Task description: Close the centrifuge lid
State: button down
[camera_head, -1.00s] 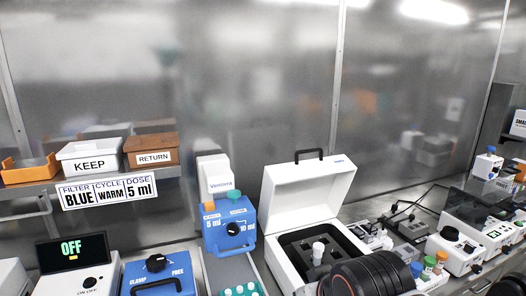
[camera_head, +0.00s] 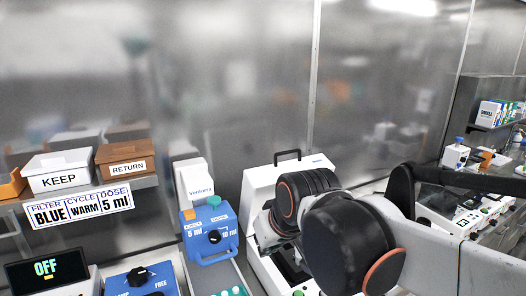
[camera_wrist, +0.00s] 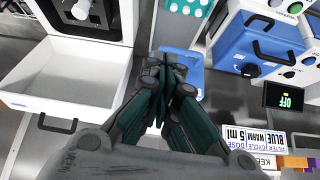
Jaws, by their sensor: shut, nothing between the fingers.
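The white centrifuge lid (camera_head: 262,180) stands open and upright in the head view, with a black handle (camera_head: 287,156) on its top edge. My arm covers much of the lid and of the white centrifuge body (camera_head: 262,265). In the wrist view, the lid's hollow inner side (camera_wrist: 75,75) is at left, with its handle (camera_wrist: 57,126) below it. The dark chamber (camera_wrist: 105,18) with a white-topped part is at the top left. My gripper (camera_wrist: 165,62) is shut and empty, to the right of the lid in the wrist view. In the head view its fingers are hidden behind my arm.
A blue dispenser box (camera_head: 211,235) stands just left of the centrifuge, near a teal rack (camera_head: 232,291) of white-capped vials. A shelf with a KEEP bin (camera_head: 60,172) and a RETURN bin (camera_head: 126,160) is further left. Instruments (camera_head: 468,215) crowd the right side.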

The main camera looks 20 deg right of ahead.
jog(key=w+d+r+p, duration=0.4)
jog(key=w+r+p, duration=0.1)
jog(key=w, duration=0.4)
jog(key=w+d+r+p, duration=0.3)
jog(key=w+r+p, duration=0.1)
jog(key=w, duration=0.4)
jog(key=w+d+r+p, duration=0.4)
jog(key=w+r+p, duration=0.1)
jog(key=w, duration=0.4)
jog(key=w+d+p, duration=0.4)
jog(key=w, duration=0.2)
jog(key=shift+n+t, duration=0.3)
jog(key=w+f, duration=0.1)
jog(key=f, duration=0.2)
jog(key=w+f, duration=0.1)
jog(key=f, duration=0.2)
jog(key=w+f, duration=0.1)
jog(key=f, duration=0.2)
jog(key=shift+d+f, duration=0.15)
jog(key=shift+f, duration=0.2)
jog(key=shift+s+f, duration=0.1)
jog(key=shift+f, duration=0.15)
jog(key=shift+s, duration=0.15)
